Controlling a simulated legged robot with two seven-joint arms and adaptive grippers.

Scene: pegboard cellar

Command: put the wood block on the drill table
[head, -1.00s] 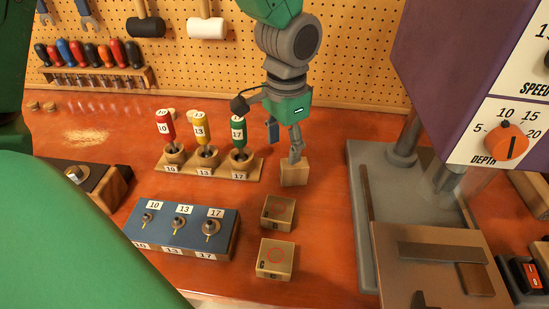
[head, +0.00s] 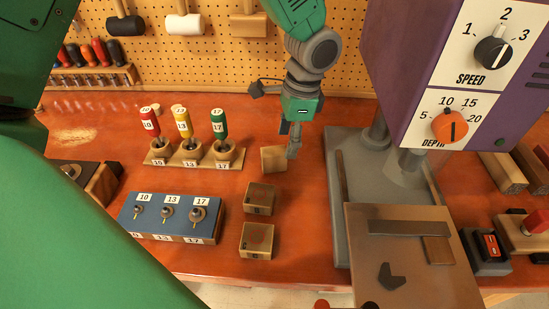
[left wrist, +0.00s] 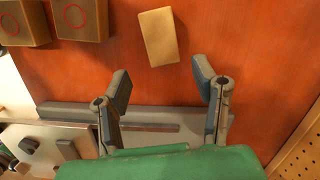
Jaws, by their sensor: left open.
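A plain wood block (head: 272,159) sits on the red-brown bench, left of the drill press; it also shows in the left wrist view (left wrist: 158,37). My left gripper (head: 289,138) is open and empty, just right of the block in the head view. In the left wrist view the fingers (left wrist: 162,79) stand apart, and the block lies beyond their tips, not between them. The drill table (head: 368,268) is a brown plate at the lower right of the head view, with a dark bar and a dark angular piece on it. My right gripper is not in view.
Two similar blocks, the middle one (head: 260,198) and the front one (head: 257,239), sit nearer me. A blue bit holder (head: 170,225) and a rack of coloured drivers (head: 192,162) stand left. The purple drill press (head: 400,80) rises right of my left gripper.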

